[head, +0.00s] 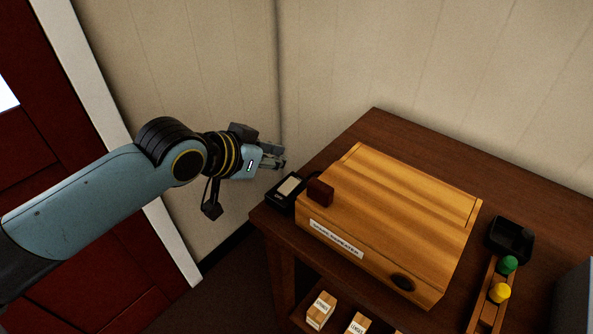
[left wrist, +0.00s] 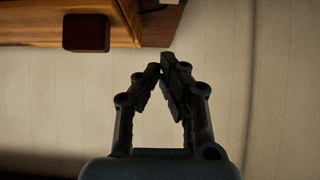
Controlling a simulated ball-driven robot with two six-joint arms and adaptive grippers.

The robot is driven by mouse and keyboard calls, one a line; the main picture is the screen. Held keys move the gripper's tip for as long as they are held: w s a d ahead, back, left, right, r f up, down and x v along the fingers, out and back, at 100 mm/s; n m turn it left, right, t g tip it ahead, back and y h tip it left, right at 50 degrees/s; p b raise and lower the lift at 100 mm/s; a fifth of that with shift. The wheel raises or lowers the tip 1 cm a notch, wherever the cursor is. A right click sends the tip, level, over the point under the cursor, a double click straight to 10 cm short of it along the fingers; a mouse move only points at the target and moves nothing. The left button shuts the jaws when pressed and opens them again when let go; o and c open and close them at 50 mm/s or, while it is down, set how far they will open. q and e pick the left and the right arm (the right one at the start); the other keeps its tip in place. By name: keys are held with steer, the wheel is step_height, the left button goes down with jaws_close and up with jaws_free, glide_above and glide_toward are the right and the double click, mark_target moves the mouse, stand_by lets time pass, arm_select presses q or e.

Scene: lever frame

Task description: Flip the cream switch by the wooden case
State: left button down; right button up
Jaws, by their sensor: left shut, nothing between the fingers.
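The wooden case (head: 400,225) sits on the dark brown table, with a label on its front and a dark red block (head: 320,192) at its left end. The cream switch (head: 290,187) is a pale plate in a black housing, just left of the case. My left gripper (head: 277,158) is shut and empty, behind and slightly left of the switch, apart from it. In the left wrist view, the fingertips (left wrist: 163,70) meet in front of the pale wall, and the dark red block (left wrist: 86,32) shows at the upper left. The switch cannot be made out there.
A black tray-like box (head: 511,238) stands right of the case. A wooden strip with a green knob (head: 509,264) and a yellow knob (head: 500,292) lies in front of it. Small labelled blocks (head: 321,309) sit on a lower shelf. The panelled wall (head: 430,65) stands behind the table.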

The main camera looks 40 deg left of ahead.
arm_select(q)
glide_above(297, 183)
steer(key=f, duration=0.4)
steer(key=shift+s+f, duration=0.2)
steer(key=shift+f, duration=0.05)
step_height(297, 183, down, 3)
steer(key=shift+w+r, duration=0.1)
steer(key=shift+r, duration=0.1)
steer(key=shift+f, duration=0.65)
steer(key=shift+w+f, duration=0.25)
steer(key=shift+f, duration=0.3)
steer(key=shift+r, duration=0.1)
steer(key=shift+s+r, duration=0.1)
